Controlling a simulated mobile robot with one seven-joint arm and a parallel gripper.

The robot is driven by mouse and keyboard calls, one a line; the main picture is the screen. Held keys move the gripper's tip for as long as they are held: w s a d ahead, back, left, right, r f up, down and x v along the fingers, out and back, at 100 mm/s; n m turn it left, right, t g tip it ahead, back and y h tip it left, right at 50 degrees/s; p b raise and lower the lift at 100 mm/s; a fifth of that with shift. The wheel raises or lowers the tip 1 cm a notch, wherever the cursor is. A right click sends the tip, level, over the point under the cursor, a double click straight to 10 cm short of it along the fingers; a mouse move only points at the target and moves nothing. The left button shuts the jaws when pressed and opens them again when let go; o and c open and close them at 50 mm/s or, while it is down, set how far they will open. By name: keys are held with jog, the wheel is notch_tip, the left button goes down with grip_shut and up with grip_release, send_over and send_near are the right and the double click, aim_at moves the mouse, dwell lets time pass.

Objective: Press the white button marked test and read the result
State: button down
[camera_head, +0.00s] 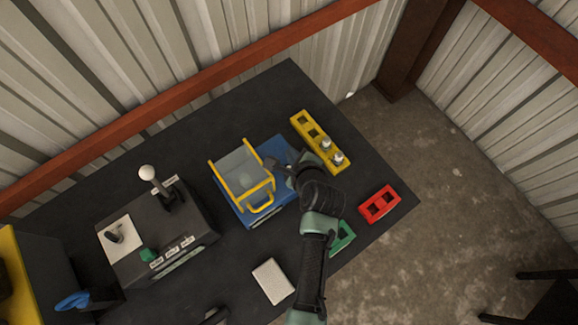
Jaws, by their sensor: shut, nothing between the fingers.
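A blue device (263,217) with a yellow-framed clear cover (240,178) stands near the middle of the dark table. My gripper (271,163) is shut and empty. It is over the right part of the blue device, just right of the clear cover. I cannot tell whether the fingertips touch the device. No white button marked test can be made out; my gripper and wrist hide part of the device's right side. No readable result shows.
A dark console (190,240) with a white-knobbed lever stands left. Right on the table (330,110) are a yellow rack (303,126) holding small silver-topped items, a red rack (379,204) and a partly hidden green rack (342,238). A pale pad (272,281) lies in front.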

notch_tip(320, 180, down, 7)
jog(key=b, duration=0.6)
jog(key=shift+b, duration=0.4)
jog(key=shift+f+b, duration=0.5)
jog(key=shift+f, duration=0.3)
jog(key=shift+f, duration=0.15)
dwell(0.6)
jog(key=shift+f, duration=0.25)
jog(key=shift+f+b, duration=0.3)
jog(key=shift+f, duration=0.1)
dwell(0.6)
jog(key=shift+r, duration=0.1)
jog(key=shift+r+p, duration=0.75)
jog(key=shift+p, duration=0.2)
